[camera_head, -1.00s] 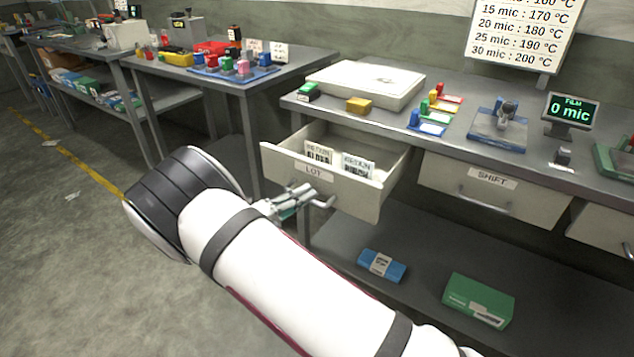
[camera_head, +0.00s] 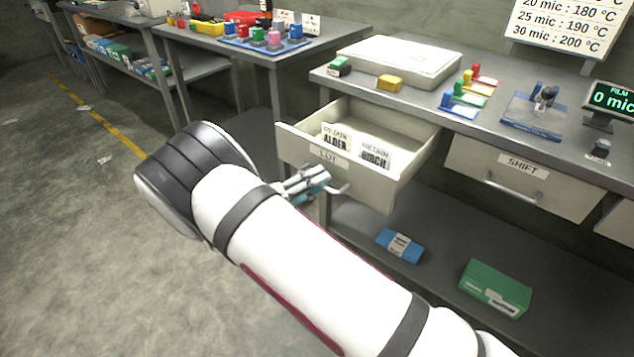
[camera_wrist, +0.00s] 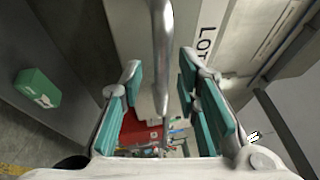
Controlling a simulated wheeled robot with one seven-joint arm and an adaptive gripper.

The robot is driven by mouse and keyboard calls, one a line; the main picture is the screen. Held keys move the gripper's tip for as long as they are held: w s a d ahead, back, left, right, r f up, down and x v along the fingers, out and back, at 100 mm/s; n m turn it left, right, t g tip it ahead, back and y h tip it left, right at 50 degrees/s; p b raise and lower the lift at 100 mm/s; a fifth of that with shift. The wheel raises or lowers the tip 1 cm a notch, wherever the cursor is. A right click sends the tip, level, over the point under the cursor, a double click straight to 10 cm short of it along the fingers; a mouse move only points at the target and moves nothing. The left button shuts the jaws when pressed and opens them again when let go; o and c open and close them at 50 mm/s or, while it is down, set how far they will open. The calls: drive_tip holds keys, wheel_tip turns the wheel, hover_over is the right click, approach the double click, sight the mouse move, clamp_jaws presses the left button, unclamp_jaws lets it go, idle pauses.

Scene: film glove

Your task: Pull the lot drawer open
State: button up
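The lot drawer (camera_head: 372,195) stands open under the workbench, its LOT label on the front. Two printed cards, ALDER (camera_head: 335,142) and BIRCH (camera_head: 375,156), stand inside it. Its metal bar handle (camera_head: 341,190) sticks out from the front. My gripper (camera_head: 312,183) is at the handle, partly covering it and the drawer front in the head view. In the wrist view the handle (camera_wrist: 161,50) runs between the two teal-padded fingers (camera_wrist: 160,105), with visible gaps on both sides. The fingers are apart and do not appear clamped on it.
The closed SHIFT drawer (camera_head: 530,185) is to the right. A blue pack (camera_head: 400,245) and a green box (camera_head: 495,288) lie on the lower shelf. A second table (camera_head: 240,48) with coloured items stands at the left.

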drive_tip(key=shift+a, duration=0.1)
drive_tip(key=v, duration=1.2)
